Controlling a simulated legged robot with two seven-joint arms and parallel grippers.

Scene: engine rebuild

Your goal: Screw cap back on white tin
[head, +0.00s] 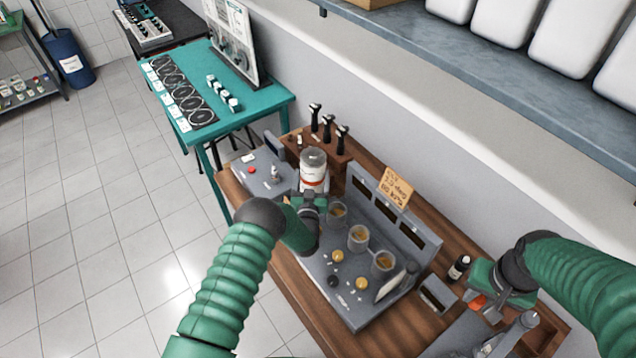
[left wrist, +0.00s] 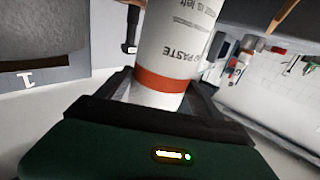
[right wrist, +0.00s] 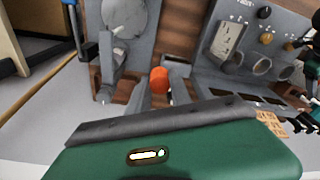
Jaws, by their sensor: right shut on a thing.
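The white tin (head: 313,172) with an orange-red band stands roughly upright in my left gripper (head: 312,196), above the left part of the grey console. In the left wrist view the tin (left wrist: 178,45) shows the word PASTE and sits between both fingers, which are shut on it. The tin's top looks grey and open in the head view. My right gripper (head: 484,298) is at the far right, over the bench end. It is shut on an orange cap (right wrist: 159,78), which shows at its fingertips, well apart from the tin.
The grey console (head: 345,300) with several cups fills the wooden bench's middle. A rack with black-handled tools (head: 329,128) stands behind the tin. A small dark bottle (head: 458,267) stands left of my right gripper. A yellow note (head: 397,186) sits on the raised panel.

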